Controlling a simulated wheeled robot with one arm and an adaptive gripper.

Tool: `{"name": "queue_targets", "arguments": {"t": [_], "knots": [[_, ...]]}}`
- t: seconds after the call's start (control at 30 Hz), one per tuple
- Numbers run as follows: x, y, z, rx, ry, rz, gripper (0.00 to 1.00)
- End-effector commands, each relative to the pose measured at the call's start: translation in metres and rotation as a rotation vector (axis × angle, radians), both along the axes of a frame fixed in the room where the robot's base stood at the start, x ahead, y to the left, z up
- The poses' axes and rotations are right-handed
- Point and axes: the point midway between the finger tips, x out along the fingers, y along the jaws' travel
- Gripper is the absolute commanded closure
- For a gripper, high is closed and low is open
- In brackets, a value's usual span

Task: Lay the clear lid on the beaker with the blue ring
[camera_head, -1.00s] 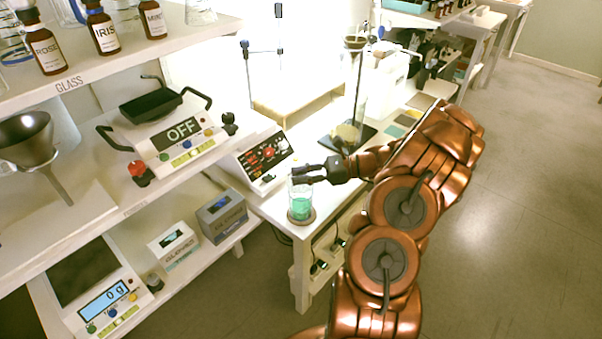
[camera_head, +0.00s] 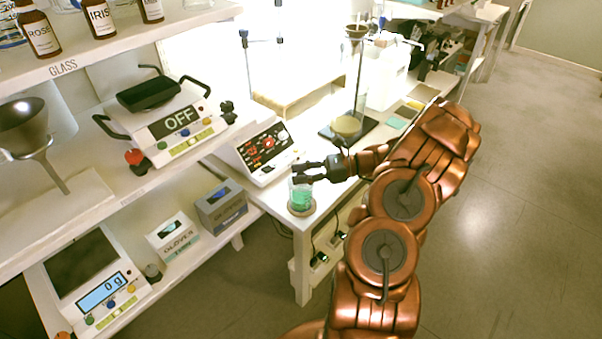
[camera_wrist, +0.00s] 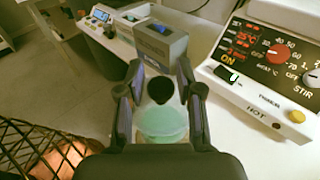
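A clear glass beaker (camera_head: 301,195) with green liquid stands on a round coaster at the near corner of the white table. My gripper (camera_head: 300,171) is over its rim, pointing left. In the wrist view my gripper (camera_wrist: 160,80) has its two fingers apart. A dark round knob (camera_wrist: 161,90) shows between them with a gap on each side, above the green liquid (camera_wrist: 163,123). It looks like the knob of the clear lid, but the lid's edge is too faint to tell whether it rests on the beaker. I cannot make out a blue ring.
A hot plate with a red-lit panel (camera_head: 266,147) stands close behind the beaker; it also shows in the wrist view (camera_wrist: 262,75). A glove box (camera_head: 172,238) and a grey box (camera_head: 221,205) sit on the lower shelf at left. Open floor lies at right.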

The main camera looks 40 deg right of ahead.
Motion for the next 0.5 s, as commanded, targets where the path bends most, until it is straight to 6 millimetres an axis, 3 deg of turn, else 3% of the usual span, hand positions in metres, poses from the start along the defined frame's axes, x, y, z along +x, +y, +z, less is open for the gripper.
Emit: {"name": "queue_targets", "arguments": {"t": [0.17, 0.5], "knots": [[-0.0001, 0.0001, 0.0000, 0.000, 0.000, 0.000, 0.44], [-0.0013, -0.0025, 0.0003, 0.000, 0.000, -0.001, 0.44]]}}
